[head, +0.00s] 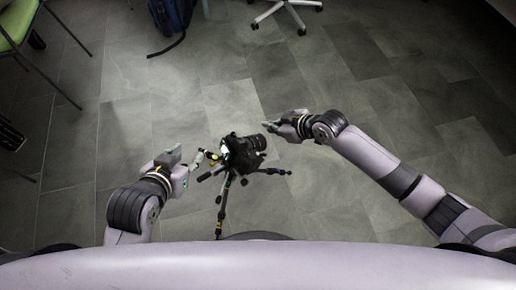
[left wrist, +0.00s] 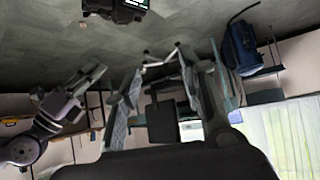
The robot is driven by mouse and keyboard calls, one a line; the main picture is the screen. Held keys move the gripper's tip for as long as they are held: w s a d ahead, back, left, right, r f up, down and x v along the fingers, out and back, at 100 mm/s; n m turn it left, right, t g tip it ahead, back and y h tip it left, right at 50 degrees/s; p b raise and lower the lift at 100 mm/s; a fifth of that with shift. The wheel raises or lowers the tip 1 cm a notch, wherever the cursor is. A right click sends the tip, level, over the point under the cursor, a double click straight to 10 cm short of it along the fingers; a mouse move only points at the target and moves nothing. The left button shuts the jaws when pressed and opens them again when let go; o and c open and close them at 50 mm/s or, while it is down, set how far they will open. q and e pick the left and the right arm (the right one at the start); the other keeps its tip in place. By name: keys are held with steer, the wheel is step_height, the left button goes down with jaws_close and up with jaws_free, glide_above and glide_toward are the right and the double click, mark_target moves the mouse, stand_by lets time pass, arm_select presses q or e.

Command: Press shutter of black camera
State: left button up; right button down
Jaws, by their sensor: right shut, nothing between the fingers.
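The black camera (head: 246,153) sits on a dark tripod (head: 222,205) in the middle of the head view. Its lens points to the right. The left wrist view shows the camera (left wrist: 116,10) at the top edge, partly cut off. My left gripper (head: 188,160) is to the left of the camera, open and empty, with a gap between its fingers (left wrist: 163,65). My right gripper (head: 268,125) is shut and empty, just beyond and to the right of the camera, near the lens. I cannot make out the shutter button.
The grey tiled floor (head: 330,90) is mostly clear. A green chair (head: 18,25) stands at the far left. A blue backpack (head: 172,14) and a white wheeled chair base (head: 287,12) are at the far edge. The tripod's legs spread under the camera.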

mark_target(258, 154)
arm_select(q)
steer(key=shift+w, duration=0.15)
